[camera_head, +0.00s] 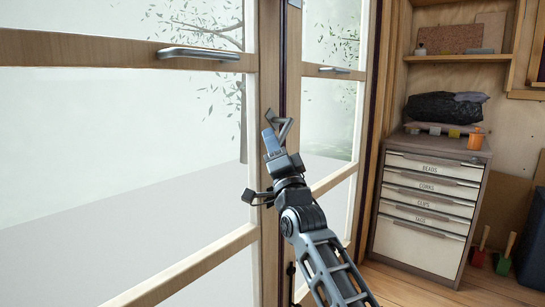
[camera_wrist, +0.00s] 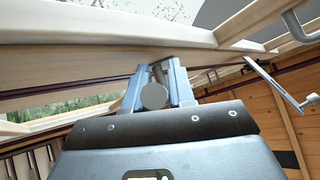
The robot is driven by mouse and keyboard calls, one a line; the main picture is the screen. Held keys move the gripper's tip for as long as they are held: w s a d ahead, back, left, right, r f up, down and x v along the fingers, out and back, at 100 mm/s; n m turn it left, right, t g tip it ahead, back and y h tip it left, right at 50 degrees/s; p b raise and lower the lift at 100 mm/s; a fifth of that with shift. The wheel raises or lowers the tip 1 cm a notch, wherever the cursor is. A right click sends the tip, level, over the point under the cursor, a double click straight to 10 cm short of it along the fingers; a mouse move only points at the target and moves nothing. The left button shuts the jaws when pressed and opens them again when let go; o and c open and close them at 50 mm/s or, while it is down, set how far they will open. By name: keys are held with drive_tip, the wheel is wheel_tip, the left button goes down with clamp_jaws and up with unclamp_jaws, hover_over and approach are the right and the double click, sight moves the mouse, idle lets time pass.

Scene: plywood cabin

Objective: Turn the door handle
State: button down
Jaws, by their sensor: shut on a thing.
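A glazed wooden double door fills the left and middle of the head view, with a light frame (camera_head: 268,235). My gripper (camera_head: 277,130) is up against the stile where the two door leaves meet. In the wrist view, my gripper's two blue-grey fingers (camera_wrist: 160,88) are shut on the door handle (camera_wrist: 153,96), a grey metal piece with a round end facing the camera. In the head view the gripper hides most of this handle, so its angle cannot be told there. The door looks closed.
Horizontal metal pull bars sit on the left leaf (camera_head: 198,53) and the right leaf (camera_head: 333,69). A grey drawer cabinet (camera_head: 432,200) stands at the right, with a black bag (camera_head: 445,108) and an orange cup (camera_head: 475,140) on top. Brushes (camera_head: 505,250) stand beside it. Wooden floor is clear in front.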

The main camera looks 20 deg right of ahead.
drive_tip(key=shift+f+n+b, duration=0.2)
drive_tip(key=shift+n+b, duration=0.1)
drive_tip(key=c, duration=1.1)
unclamp_jaws()
drive_tip(key=shift+o, duration=0.2)
drive_tip(key=p+v, duration=0.1)
drive_tip(key=v, duration=0.6)
drive_tip(key=shift+s+f, duration=0.2)
drive_tip(key=shift+f, duration=0.05)
